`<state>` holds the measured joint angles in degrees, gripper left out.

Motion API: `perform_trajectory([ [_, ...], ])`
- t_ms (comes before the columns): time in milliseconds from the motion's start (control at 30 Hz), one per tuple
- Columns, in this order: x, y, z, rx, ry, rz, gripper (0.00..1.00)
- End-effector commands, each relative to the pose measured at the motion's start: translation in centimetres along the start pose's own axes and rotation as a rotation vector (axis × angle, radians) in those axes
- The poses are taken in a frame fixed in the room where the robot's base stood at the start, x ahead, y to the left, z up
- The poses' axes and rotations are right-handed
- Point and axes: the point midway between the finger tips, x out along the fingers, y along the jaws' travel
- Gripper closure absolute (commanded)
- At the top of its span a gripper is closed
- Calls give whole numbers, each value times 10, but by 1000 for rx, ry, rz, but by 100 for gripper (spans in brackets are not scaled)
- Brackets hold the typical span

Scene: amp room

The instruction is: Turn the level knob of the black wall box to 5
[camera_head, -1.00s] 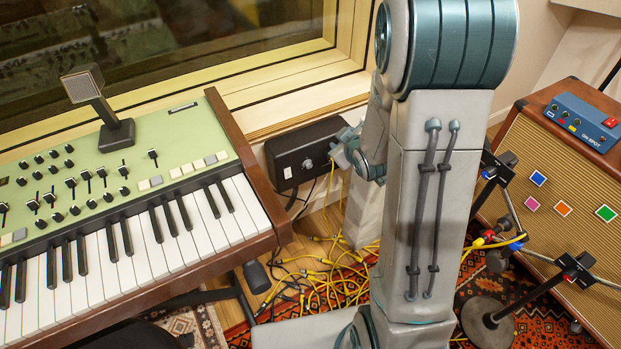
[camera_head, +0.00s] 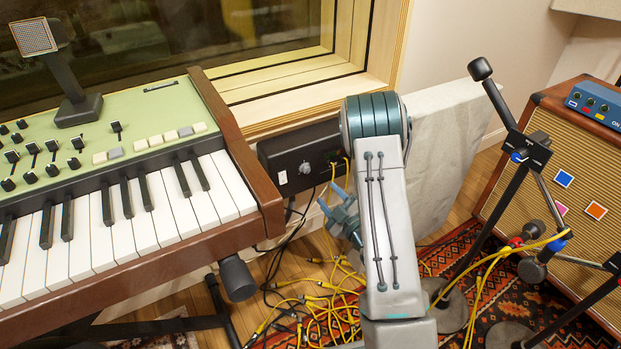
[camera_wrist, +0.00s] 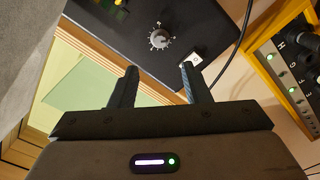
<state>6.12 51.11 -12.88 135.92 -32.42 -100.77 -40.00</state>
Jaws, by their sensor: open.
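The black wall box (camera_head: 284,157) is fixed low on the wall beneath the window, right of the keyboard. Its level knob (camera_head: 305,167) is a small grey knob on the front face. In the wrist view the knob (camera_wrist: 160,39) shows closer, with pale scale marks around it; I cannot read its setting. A white rocker switch (camera_wrist: 195,60) sits on the same face. My gripper (camera_wrist: 159,71) is open and empty, its fingers pointing toward the box with the knob seen beyond the gap. In the head view my gripper (camera_head: 328,203) is below and right of the knob, apart from it.
A green keyboard (camera_head: 130,150) with a wooden end cheek stands close left of the box. Yellow cables (camera_head: 335,290) plug into the box and tangle on the floor. A microphone stand (camera_head: 505,190) and an amplifier (camera_head: 570,180) stand at right.

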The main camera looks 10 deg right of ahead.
Motion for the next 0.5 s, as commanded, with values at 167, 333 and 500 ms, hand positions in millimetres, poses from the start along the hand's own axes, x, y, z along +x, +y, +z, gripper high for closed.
perform_trajectory([
  [167, 40, -2, 1, -2, 5, 1, 57],
  [333, 75, -2, 2, -1, 3, 0, 57],
  [500, 99, -2, 2, 0, 0, 0, 57],
])
